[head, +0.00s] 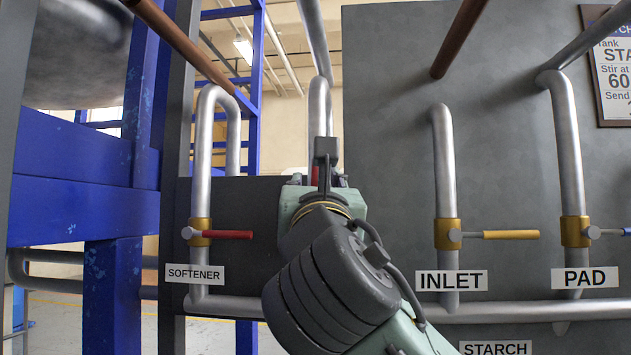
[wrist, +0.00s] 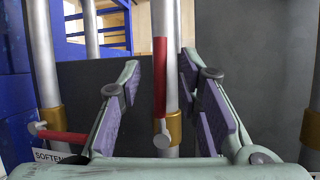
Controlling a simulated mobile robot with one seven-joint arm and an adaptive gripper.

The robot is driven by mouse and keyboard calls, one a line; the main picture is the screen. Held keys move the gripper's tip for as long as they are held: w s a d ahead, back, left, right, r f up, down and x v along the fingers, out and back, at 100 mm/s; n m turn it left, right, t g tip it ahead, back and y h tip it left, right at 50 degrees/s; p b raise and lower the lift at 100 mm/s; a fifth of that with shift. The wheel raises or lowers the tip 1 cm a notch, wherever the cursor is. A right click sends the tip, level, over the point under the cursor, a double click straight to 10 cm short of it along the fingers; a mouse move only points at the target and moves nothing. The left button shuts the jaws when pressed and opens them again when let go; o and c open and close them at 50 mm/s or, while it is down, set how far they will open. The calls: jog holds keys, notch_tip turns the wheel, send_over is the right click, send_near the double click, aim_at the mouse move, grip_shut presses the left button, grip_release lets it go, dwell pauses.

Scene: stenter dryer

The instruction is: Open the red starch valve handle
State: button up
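A red valve handle (wrist: 160,80) stands upright in the wrist view, along a silver pipe with a brass collar (wrist: 174,127). It lies between the two fingers of my gripper (wrist: 160,85), with a gap on each side. The fingers are open and their pads touch nothing that I can see. In the head view my gripper (head: 325,165) hides most of this valve; only a bit of red (head: 314,176) shows beside the fingers. A STARCH label (head: 495,348) shows at the lower edge; which valve it belongs to is unclear.
A second red handle (head: 228,235), lying level, is on the SOFTENER (head: 195,274) pipe to the left. A yellow handle (head: 510,235) is at INLET and a blue-tipped one (head: 609,232) at PAD to the right. A grey panel (head: 400,130) stands behind; a blue frame (head: 75,190) is left.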

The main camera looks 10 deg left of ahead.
jog(key=v, duration=1)
